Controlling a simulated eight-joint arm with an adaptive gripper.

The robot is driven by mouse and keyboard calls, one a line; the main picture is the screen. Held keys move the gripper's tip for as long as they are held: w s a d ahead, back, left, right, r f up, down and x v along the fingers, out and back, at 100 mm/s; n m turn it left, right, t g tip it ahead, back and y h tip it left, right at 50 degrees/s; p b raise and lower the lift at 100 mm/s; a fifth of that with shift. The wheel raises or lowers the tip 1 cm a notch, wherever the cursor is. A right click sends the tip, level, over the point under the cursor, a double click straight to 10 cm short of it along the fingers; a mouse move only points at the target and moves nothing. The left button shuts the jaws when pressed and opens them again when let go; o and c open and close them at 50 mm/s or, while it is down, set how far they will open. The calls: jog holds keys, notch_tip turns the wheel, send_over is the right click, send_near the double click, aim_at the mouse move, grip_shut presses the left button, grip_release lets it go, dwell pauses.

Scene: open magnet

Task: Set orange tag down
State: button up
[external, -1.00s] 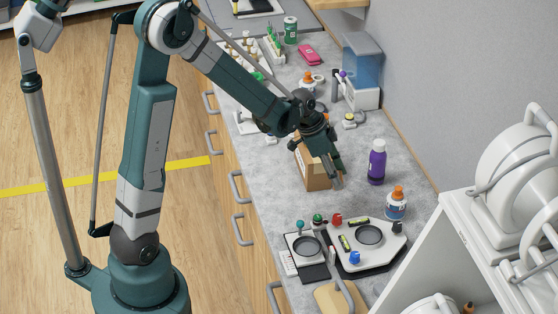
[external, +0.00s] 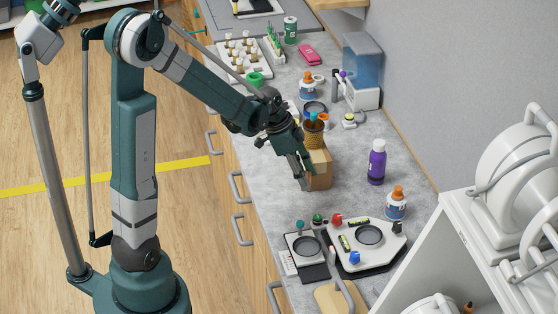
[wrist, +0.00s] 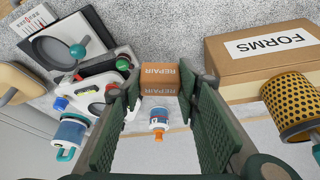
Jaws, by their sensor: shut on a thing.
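The orange tag (wrist: 160,78), marked REPAIR, shows in the wrist view between my fingertips. My gripper (wrist: 162,90) is shut on it, with a green padded finger on each side. In the external view my gripper (external: 304,182) points down just left of the cardboard box (external: 320,170), above the grey counter (external: 350,190). The tag cannot be made out in the external view. Whether it touches the counter cannot be told.
The FORMS box (wrist: 265,60) and a yellow mesh cup (wrist: 290,105) are right in the wrist view. A white-and-black apparatus (external: 368,236) stands nearer the front. An orange-capped bottle (external: 396,204) and purple bottle (external: 377,162) stand right. Counter is bare between box and apparatus.

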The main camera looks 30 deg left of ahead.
jog(key=shift+m, duration=0.3)
jog(key=shift+s+a+b, duration=0.4)
jog(key=shift+s+a, duration=1.1)
jog(key=shift+a, duration=0.1)
jog(key=shift+f, duration=0.2)
jog(key=shift+f+b, duration=0.4)
jog(key=shift+f, duration=2.4)
jog(key=shift+f, duration=0.1)
jog(key=shift+f, duration=1.95)
jog(key=shift+f+b, duration=0.15)
jog(key=shift+b, duration=0.3)
jog(key=o, duration=0.9)
